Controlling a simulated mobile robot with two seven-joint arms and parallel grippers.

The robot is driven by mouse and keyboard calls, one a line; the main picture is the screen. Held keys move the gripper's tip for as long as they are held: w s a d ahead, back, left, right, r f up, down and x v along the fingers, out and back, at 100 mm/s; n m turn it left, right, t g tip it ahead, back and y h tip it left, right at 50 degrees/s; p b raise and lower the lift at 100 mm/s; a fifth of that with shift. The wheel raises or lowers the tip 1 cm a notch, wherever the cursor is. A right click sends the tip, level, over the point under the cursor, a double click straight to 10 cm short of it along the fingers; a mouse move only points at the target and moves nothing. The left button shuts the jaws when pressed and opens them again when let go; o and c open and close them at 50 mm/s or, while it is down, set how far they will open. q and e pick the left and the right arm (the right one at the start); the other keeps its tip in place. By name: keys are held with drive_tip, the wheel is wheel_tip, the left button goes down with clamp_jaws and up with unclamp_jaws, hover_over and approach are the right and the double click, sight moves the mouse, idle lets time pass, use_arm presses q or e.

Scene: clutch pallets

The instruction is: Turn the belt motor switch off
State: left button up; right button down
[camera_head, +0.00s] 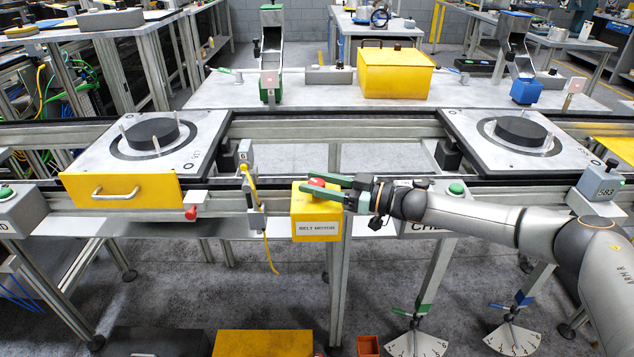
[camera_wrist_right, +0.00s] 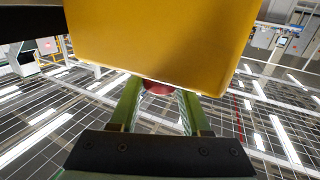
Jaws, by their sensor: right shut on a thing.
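The belt motor switch is a yellow box (camera_head: 318,213) labelled "BELT MOTOR" with a red knob (camera_head: 317,182) on its top, at the middle of the bench's front edge. My right gripper (camera_head: 312,183) comes in from the right, its two green fingers on either side of the red knob, shut on it. In the right wrist view, the yellow box (camera_wrist_right: 160,40) fills the upper middle. The red knob (camera_wrist_right: 158,88) shows between the green fingers, partly hidden by the box. Which way the knob is turned cannot be told. My left gripper is not in view.
A yellow drawer (camera_head: 122,190) with a handle and a small red knob (camera_head: 191,213) lie left of the switch. A yellow cable (camera_head: 268,238) hangs close beside it. Two pallets with dark discs (camera_head: 152,134) (camera_head: 522,134) sit on the conveyor. A green button (camera_head: 456,188) is right, behind my arm.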

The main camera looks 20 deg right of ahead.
sight(316, 182)
drive_tip(key=shift+c, duration=1.9)
unclamp_jaws()
wheel_tip(316, 182, up, 3)
drive_tip(key=shift+r, duration=0.15)
drive_tip(key=s+a+r+p, duration=0.1)
drive_tip(key=s+a+r, duration=0.3)
drive_tip(key=s+r, duration=0.5)
drive_tip(key=s, duration=0.4)
drive_tip(key=shift+s+r, duration=0.25)
drive_tip(key=shift+r, duration=0.15)
